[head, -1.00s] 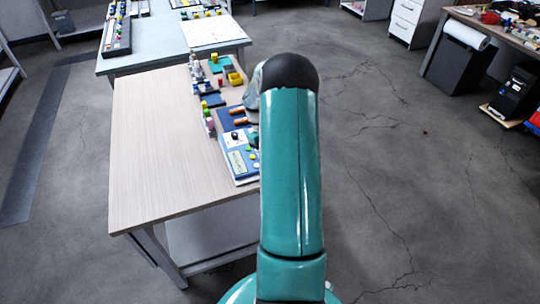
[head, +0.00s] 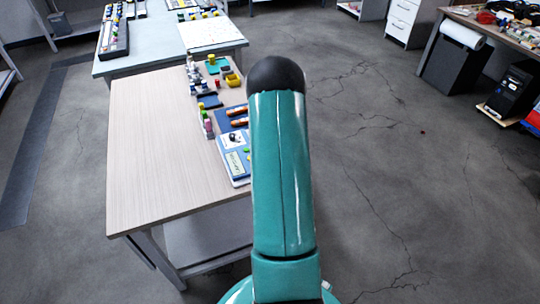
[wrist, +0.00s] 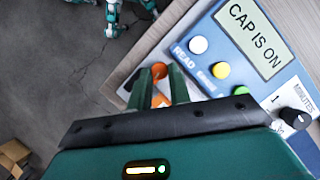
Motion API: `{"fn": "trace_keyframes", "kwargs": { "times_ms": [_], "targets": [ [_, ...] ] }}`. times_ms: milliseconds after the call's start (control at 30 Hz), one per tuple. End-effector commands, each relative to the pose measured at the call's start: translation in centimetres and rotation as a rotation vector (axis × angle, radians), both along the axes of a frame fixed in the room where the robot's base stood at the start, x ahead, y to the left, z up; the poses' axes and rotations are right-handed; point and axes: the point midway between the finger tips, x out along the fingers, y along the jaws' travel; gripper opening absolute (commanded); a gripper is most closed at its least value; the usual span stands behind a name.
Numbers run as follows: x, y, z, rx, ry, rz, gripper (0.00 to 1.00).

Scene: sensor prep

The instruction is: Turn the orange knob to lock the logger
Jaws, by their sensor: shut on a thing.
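My gripper (wrist: 158,88) shows in the wrist view, its two teal fingers closed on an orange part, which I take to be the orange knob (wrist: 159,71). Most of the knob is hidden by the fingers. It sits at the table edge, to the left of a blue panel. In the head view my teal arm hides the gripper and the knob.
The blue panel (wrist: 205,26) has a display reading "CAP IS ON", white, yellow and green buttons and a black minutes dial (wrist: 295,117). In the head view, small items line the right side of the wooden table (head: 150,150). Its left side is clear.

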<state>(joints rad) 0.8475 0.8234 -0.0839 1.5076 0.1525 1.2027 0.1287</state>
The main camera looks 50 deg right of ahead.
Motion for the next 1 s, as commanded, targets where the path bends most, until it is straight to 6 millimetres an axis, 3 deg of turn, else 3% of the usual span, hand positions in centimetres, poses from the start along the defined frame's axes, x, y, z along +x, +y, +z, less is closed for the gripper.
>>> {"fn": "trace_keyframes", "kwargs": {
  "times_ms": [333, 900, 933, 1000],
  "targets": [
    [-0.2, -0.06, -0.04, -0.001, 0.0, -0.173, 0.0],
    [-0.23, -0.03, -0.08, 0.001, 0.0, -0.209, 0.0],
    [-0.23, -0.01, -0.07, 0.001, 0.001, -0.209, 0.21],
    [-0.23, -0.01, -0.07, 0.001, 0.001, -0.209, 0.35]
  ]
}}
